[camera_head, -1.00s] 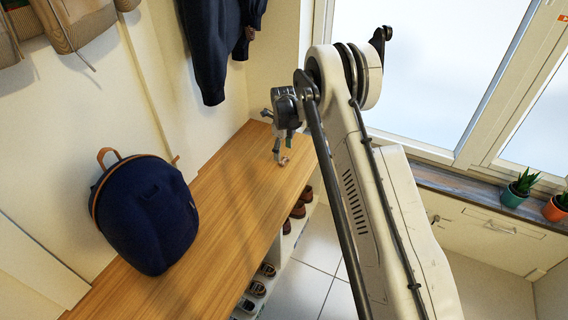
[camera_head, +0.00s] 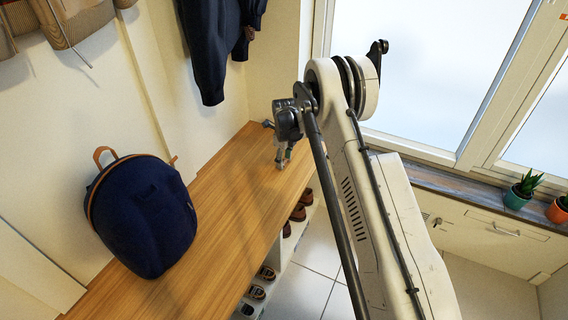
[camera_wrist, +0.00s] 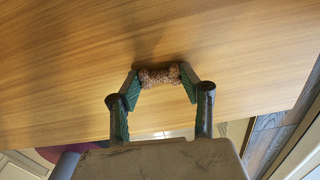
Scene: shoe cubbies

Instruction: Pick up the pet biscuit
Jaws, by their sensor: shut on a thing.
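The pet biscuit (camera_wrist: 160,77) is a small brown, speckled, bone-shaped piece at the middle of the wrist view. My gripper (camera_wrist: 161,80) has its green-padded fingertips closed on the two ends of the biscuit. The biscuit is at or just above the wooden bench top; I cannot tell whether it still touches it. In the head view my gripper (camera_head: 282,161) is over the far end of the bench, and the biscuit is too small to make out there.
The wooden bench (camera_head: 215,215) holds a dark blue backpack (camera_head: 145,215) at its near left. Shoes (camera_head: 297,213) sit in cubbies below. Dark clothing (camera_head: 212,50) hangs on the wall behind. Potted plants (camera_head: 521,190) stand on the windowsill at the right. The bench middle is clear.

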